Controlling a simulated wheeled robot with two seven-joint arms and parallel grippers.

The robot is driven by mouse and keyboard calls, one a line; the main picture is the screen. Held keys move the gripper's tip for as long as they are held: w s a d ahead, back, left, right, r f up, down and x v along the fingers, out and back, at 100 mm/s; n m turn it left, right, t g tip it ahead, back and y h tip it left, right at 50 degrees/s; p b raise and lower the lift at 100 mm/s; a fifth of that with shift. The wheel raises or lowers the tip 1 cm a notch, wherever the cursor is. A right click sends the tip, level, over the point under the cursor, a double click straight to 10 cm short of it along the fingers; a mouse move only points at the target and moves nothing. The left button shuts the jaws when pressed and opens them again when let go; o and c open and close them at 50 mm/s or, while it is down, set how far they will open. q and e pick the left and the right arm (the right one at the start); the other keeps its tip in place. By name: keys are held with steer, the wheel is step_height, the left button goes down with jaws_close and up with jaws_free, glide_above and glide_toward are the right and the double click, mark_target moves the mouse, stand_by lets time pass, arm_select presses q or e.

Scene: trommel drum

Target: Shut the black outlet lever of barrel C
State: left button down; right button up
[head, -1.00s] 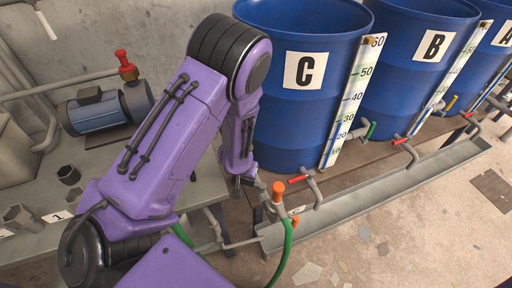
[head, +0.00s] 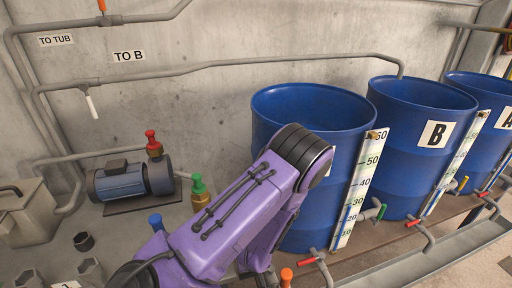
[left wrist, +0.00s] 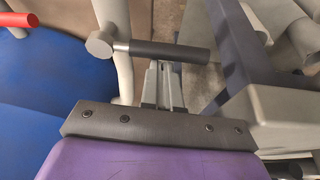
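Barrel C (head: 330,108) is the blue drum behind my left arm in the head view. The arm hides nearly all of its label. The black outlet lever (left wrist: 175,52) shows in the left wrist view, sticking out to the right from a grey valve body (left wrist: 100,44) on a pipe. The fingers of my left gripper (left wrist: 165,80) are close together and reach up to the lever's near side. The lever overlaps their tips, and I cannot tell if they touch it. My left gripper is hidden in the head view. My right gripper is not in view.
A red lever (head: 306,261) and an orange-topped valve (head: 287,275) lie below barrel C. The grey trough (head: 455,243) runs along the barrel fronts. Barrel B (head: 405,105) stands to the right. A blue pump (head: 120,184) sits on the left bench.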

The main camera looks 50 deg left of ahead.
arm_select(q)
steer(key=shift+s+d, duration=0.1)
stand_by(0.4)
steer(key=w+a+r+p, duration=0.1)
steer(key=w+a+p, duration=0.1)
steer(key=a, duration=0.2)
steer(key=v, duration=1)
steer(key=shift+d, duration=0.15)
steer(key=shift+s+f, duration=0.1)
steer(key=shift+f, duration=0.05)
